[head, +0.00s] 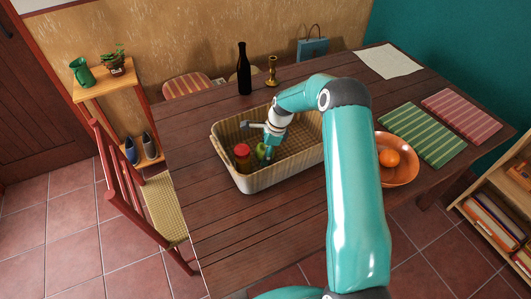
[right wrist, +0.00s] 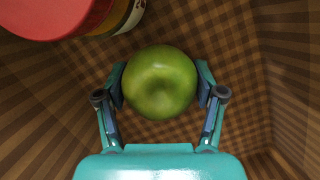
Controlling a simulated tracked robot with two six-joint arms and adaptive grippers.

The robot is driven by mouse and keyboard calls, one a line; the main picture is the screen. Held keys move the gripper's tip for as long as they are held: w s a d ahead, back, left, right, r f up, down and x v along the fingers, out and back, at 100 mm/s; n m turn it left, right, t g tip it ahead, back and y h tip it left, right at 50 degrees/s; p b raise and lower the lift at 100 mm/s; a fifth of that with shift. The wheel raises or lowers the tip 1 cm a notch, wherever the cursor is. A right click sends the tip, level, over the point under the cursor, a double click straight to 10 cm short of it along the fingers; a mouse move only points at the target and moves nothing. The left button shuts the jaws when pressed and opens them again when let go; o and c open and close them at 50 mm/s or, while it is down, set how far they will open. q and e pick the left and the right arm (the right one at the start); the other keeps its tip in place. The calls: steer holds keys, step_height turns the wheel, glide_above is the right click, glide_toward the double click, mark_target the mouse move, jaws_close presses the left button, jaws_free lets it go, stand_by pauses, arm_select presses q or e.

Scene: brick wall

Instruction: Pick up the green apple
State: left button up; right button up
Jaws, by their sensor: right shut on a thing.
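The green apple (right wrist: 160,82) lies inside the wicker basket (head: 270,184) on the wooden table. In the right wrist view it sits between the two fingers of my right gripper (right wrist: 160,88), which is shut on it from both sides. In the head view my right gripper (head: 267,148) reaches down into the basket, and the apple (head: 261,151) is partly hidden by it. I cannot tell whether the apple touches the basket floor. My left gripper is not in view.
A jar with a red lid (head: 242,151) stands in the basket just left of the apple; its lid shows in the right wrist view (right wrist: 50,14). A dark bottle (head: 243,72) and brass candlestick (head: 272,72) stand behind. An orange bowl (head: 405,174) with an orange is at right.

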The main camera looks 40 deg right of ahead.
mark_target(265, 147)
steer(key=shift+r, duration=0.15)
steer(key=shift+r, duration=0.55)
step_height(265, 147, up, 17)
steer(key=b, duration=0.2)
steer(key=s+d+r, duration=0.1)
steer(key=s+d, duration=1.1)
steer(key=s, duration=0.3)
steer(key=s+d+f, duration=0.2)
steer(key=s+d, duration=0.1)
steer(key=s, duration=0.2)
steer(key=s+d+f, duration=0.3)
steer(key=s+d, duration=0.1)
steer(key=s+d+f+p, duration=0.1)
steer(key=s+d+f, duration=0.2)
steer(key=s+d, duration=0.1)
steer(key=shift+s+d+f, duration=0.1)
steer(key=shift+s, duration=0.75)
steer(key=shift+f+b, duration=1.5)
steer(key=shift+f, duration=1.65)
steer(key=shift+f+b, duration=0.65)
steer(key=shift+f, duration=0.5)
